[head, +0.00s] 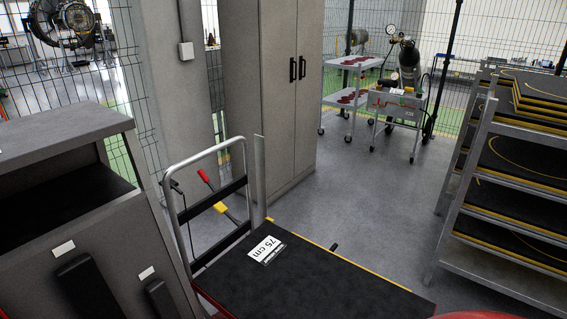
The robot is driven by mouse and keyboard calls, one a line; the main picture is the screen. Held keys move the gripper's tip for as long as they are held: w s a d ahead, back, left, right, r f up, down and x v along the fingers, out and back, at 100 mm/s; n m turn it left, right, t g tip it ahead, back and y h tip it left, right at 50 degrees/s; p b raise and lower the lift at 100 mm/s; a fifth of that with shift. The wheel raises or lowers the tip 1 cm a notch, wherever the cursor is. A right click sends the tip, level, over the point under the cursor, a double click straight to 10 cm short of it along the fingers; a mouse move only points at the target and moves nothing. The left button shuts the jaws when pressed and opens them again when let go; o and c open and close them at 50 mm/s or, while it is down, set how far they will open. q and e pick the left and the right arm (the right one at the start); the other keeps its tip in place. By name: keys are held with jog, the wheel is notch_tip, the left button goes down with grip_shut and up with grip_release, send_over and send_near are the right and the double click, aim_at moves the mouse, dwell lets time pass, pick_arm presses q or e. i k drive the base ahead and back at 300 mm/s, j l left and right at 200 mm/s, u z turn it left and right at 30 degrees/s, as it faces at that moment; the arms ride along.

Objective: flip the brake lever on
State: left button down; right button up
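A platform cart (318,278) with a black deck and a grey tubular push handle (213,151) stands in the lower middle. A lever with a red grip (204,176) shows through the push handle frame, tilted up to the left. A yellow part (221,207) is just below the grip, partly behind the frame's black crossbar. This looks like the brake lever. I cannot tell from this view whether it is on or off. Neither of my grippers is in view.
A grey cabinet (66,231) with an open shelf stands close at left. A tall closed locker (258,100) stands behind the cart. A rack of black trays (512,205) stands at right. Grey floor (385,200) is free between locker and rack. Two trolleys stand farther back.

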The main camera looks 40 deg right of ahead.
aim_at(201, 172)
jog(key=i+j+z, duration=0.1)
jog(key=z, duration=0.35)
jog(key=i+j+z, duration=0.2)
jog(key=z, duration=0.25)
jog(key=i+j+z, duration=0.25)
jog(key=z, duration=0.2)
jog(key=i+j+z, duration=0.2)
jog(key=z, duration=0.25)
jog(key=j+z, duration=0.5)
jog(key=i+l, duration=0.05)
jog(key=l, duration=0.05)
